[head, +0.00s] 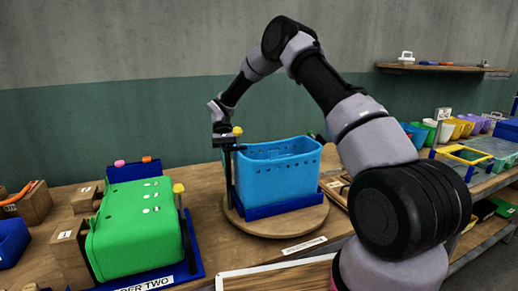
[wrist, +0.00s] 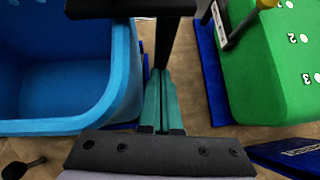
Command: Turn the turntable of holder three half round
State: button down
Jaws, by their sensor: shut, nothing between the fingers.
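The round wooden turntable (head: 262,224) stands in the middle of the bench, with a label (head: 304,245) at its front whose words are too small to read surely. On it, a blue base (head: 285,207) carries a light blue perforated bin (head: 280,175). A black upright with a yellow knob (head: 238,131) stands at the bin's left. My gripper (wrist: 160,75) is shut and empty, its teal fingers pointing down between the light blue bin (wrist: 60,100) and a green bin (wrist: 265,65). A black bar (wrist: 130,8) crosses close beside the fingers; contact cannot be told. In the head view the fingertips are hidden.
The green bin (head: 135,230) sits on a blue base left of the turntable, on a holder labelled two. A framed wooden board (head: 275,278) lies in front. My arm spans the right side. Coloured tubs (head: 462,127) and trays stand at the right.

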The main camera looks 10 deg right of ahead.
jog(key=v, duration=1.1)
jog(key=s+d+r+t, duration=0.2)
jog(key=d+r, duration=0.1)
jog(key=r, duration=0.3)
jog(key=s+d+r+t, duration=0.1)
jog(key=s+d+r, duration=0.1)
jog(key=r, duration=0.3)
jog(key=s+d+r+m+t+y, duration=0.1)
jog(key=s+d+r+t, duration=0.4)
jog(key=s, duration=0.3)
jog(key=s+d+r+m+t+y, duration=0.1)
jog(key=s+d+r+t, duration=0.2)
jog(key=s+d+r, duration=0.45)
jog(key=s+d+f+m+t, duration=0.2)
jog(key=s+t, duration=0.3)
jog(key=s, duration=0.6)
jog(key=shift+s+f+m, duration=0.3)
jog(key=shift+s+f, duration=0.1)
jog(key=shift+f, duration=0.1)
